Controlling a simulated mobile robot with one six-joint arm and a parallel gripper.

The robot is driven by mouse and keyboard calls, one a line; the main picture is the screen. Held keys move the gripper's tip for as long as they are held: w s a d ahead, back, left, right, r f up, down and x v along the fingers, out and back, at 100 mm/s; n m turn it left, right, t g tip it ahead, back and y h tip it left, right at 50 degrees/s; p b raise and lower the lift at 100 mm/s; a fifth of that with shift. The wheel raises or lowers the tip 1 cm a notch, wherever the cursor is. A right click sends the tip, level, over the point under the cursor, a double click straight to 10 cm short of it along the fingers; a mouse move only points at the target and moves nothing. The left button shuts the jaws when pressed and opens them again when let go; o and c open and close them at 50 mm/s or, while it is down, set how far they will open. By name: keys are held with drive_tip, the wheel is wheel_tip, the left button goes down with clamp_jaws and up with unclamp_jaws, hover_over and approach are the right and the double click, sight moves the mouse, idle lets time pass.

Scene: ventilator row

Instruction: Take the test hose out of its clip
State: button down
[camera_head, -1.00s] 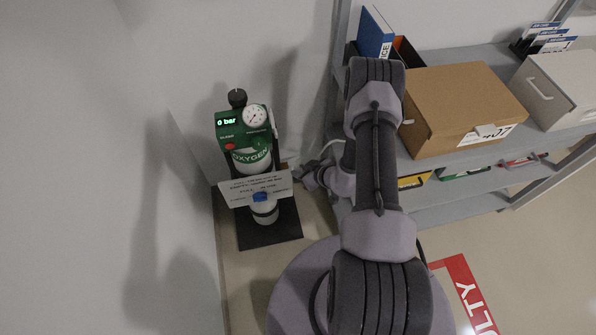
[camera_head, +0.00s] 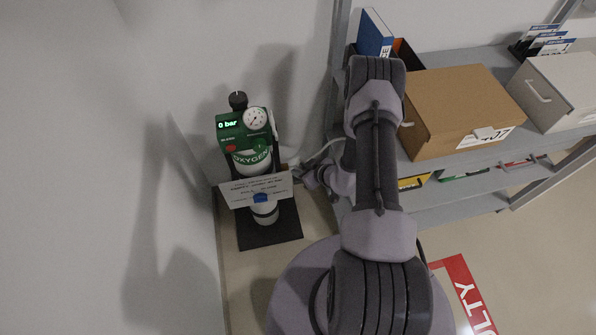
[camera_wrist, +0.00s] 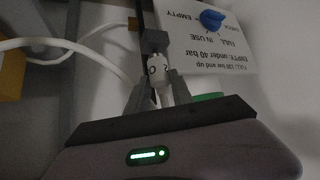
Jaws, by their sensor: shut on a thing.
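The test hose is a pale hose (camera_wrist: 82,46) that curves in from the left in the wrist view. Its light end fitting (camera_wrist: 158,68) sits between the fingers of my gripper (camera_wrist: 157,88), which is shut on it. A dark block (camera_wrist: 153,41), which looks like the clip, is right beyond the fitting; I cannot tell whether the fitting is still seated in it. In the head view my gripper (camera_head: 300,173) is beside the oxygen cylinder stand, and a length of the pale hose (camera_head: 324,152) shows behind my arm.
The green and white oxygen cylinder (camera_head: 252,160) reads 0 bar and stands on a dark base (camera_head: 284,231), with a printed card (camera_head: 240,192) in front. A grey shelf (camera_head: 430,165) with a cardboard box (camera_head: 462,105) is close on the right. A wall is behind.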

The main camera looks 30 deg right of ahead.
drive_tip(key=shift+r+p, duration=1.45)
drive_tip(key=shift+r, duration=0.4)
